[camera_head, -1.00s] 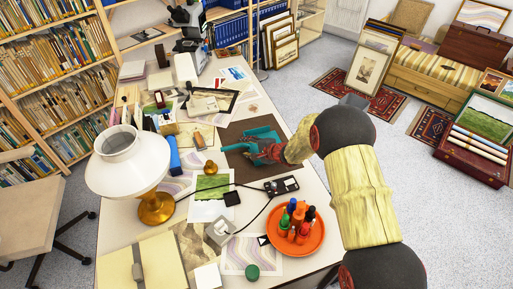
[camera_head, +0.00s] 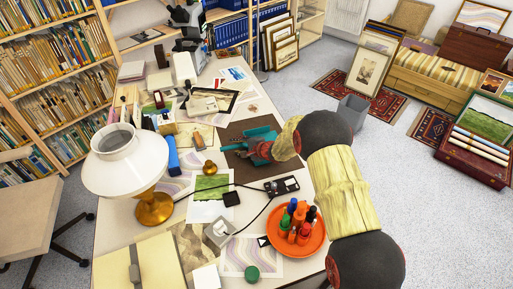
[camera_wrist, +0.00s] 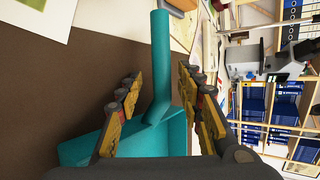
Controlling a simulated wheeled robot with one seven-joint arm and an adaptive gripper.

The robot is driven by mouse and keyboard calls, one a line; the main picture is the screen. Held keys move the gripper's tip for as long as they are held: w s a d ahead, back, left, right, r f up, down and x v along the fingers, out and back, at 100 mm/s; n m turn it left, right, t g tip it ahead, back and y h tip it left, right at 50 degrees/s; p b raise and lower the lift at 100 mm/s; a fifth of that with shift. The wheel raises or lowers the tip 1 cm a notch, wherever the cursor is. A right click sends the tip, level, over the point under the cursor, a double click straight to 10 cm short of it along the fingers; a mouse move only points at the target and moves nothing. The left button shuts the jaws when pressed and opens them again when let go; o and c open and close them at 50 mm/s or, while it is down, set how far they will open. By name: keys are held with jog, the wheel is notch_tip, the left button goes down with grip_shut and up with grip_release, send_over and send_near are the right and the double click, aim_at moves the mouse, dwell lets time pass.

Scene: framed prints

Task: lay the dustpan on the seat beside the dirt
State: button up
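The teal dustpan (camera_head: 258,135) lies on the brown mat (camera_head: 232,164) on the long table. In the wrist view its round handle (camera_wrist: 161,65) runs up the picture between my fingers, and its pan (camera_wrist: 85,150) is partly hidden by them. My gripper (camera_wrist: 160,105) is open, with gaps visible on both sides of the handle. In the head view my gripper (camera_head: 265,150) is low over the dustpan and hides part of it. A beige chair seat (camera_head: 25,222) is at the left. A striped cushioned bench (camera_head: 440,68) is at the back right. I cannot make out any dirt.
An orange tray (camera_head: 307,252) with several bottles, a black device (camera_head: 282,186) with a cable and a white lamp (camera_head: 125,160) stand on the table. A grey bin (camera_head: 353,110) is on the floor behind my arm.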

grip_shut()
dwell(0.8)
